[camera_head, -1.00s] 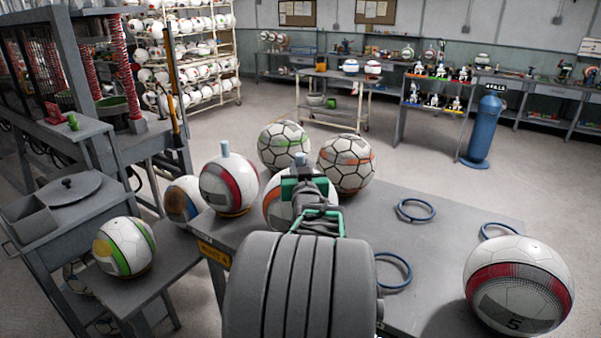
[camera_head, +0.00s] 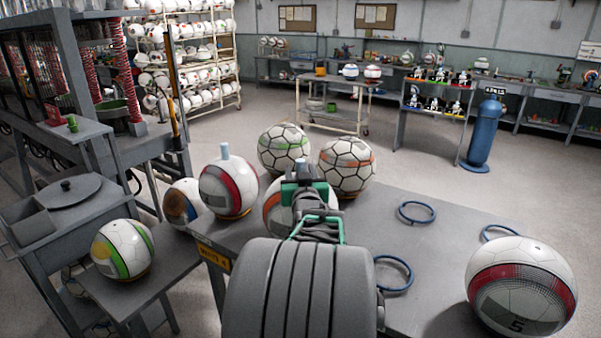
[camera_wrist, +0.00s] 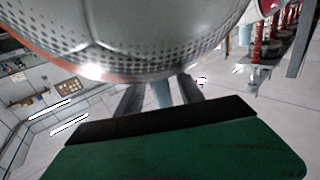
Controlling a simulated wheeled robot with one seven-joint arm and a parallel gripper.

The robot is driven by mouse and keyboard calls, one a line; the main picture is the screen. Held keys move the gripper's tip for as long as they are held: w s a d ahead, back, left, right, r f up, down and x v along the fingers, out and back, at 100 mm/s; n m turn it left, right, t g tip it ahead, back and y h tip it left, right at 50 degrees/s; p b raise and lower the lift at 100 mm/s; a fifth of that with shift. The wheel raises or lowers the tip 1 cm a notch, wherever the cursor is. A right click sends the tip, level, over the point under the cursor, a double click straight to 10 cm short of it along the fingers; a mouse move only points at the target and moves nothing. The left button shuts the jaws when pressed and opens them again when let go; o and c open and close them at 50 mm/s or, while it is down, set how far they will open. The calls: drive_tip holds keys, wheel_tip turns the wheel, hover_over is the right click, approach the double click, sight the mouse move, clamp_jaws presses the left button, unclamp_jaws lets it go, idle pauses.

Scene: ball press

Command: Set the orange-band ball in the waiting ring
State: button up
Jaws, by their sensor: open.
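A white ball with an orange band (camera_head: 272,208) sits on the grey table behind my gripper, which partly hides it. My gripper (camera_head: 302,172) is open at this ball, with a pale blue-grey peg (camera_head: 300,159) showing just beyond it. In the wrist view, the white dotted ball with an orange edge (camera_wrist: 150,45) fills the top, and the peg (camera_wrist: 162,92) shows between the two dark fingers (camera_wrist: 160,97). I cannot tell if they touch it. Three blue rings lie empty on the table: back (camera_head: 401,217), front (camera_head: 411,276) and right (camera_head: 484,237).
A red-banded ball with a peg (camera_head: 222,190) stands close left. Hexagon-patterned balls with green (camera_head: 284,150) and orange (camera_head: 346,167) marks stand behind. A large red-and-black ball (camera_head: 530,275) sits at the right. A green-and-yellow ball (camera_head: 122,249) rests on the lower left bench.

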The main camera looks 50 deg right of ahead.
drive_tip(key=shift+r+p, duration=0.35)
drive_tip(key=shift+p, duration=0.1)
drive_tip(key=b+v, duration=0.2)
drive_tip(key=v, duration=1)
drive_tip(key=shift+b, duration=0.4)
drive_tip(key=shift+f, duration=0.1)
drive_tip(key=w+a+f+n+g+y, duration=0.1)
drive_tip(key=w+a+f+n+y, duration=0.2)
drive_tip(key=a, duration=0.4)
drive_tip(key=w+a+f+n+y, duration=0.1)
drive_tip(key=w+a+f+y, duration=0.4)
drive_tip(key=a, duration=0.3)
drive_tip(key=w+a+f+n+g+y, duration=0.1)
drive_tip(key=w+a+f+n+y, duration=0.1)
drive_tip(key=w+a+f, duration=0.4)
drive_tip(key=s+a+f+n+g+y, duration=0.1)
drive_tip(key=s+a+f+g, duration=0.1)
drive_tip(key=s+a, duration=0.3)
drive_tip(key=s+a+f+n+g+y, duration=0.2)
drive_tip(key=s+a, duration=0.4)
drive_tip(key=a, duration=0.6)
drive_tip(key=shift+s+f+g, duration=0.3)
drive_tip(key=shift+f+g, duration=0.35)
drive_tip(key=shift+g, duration=0.55)
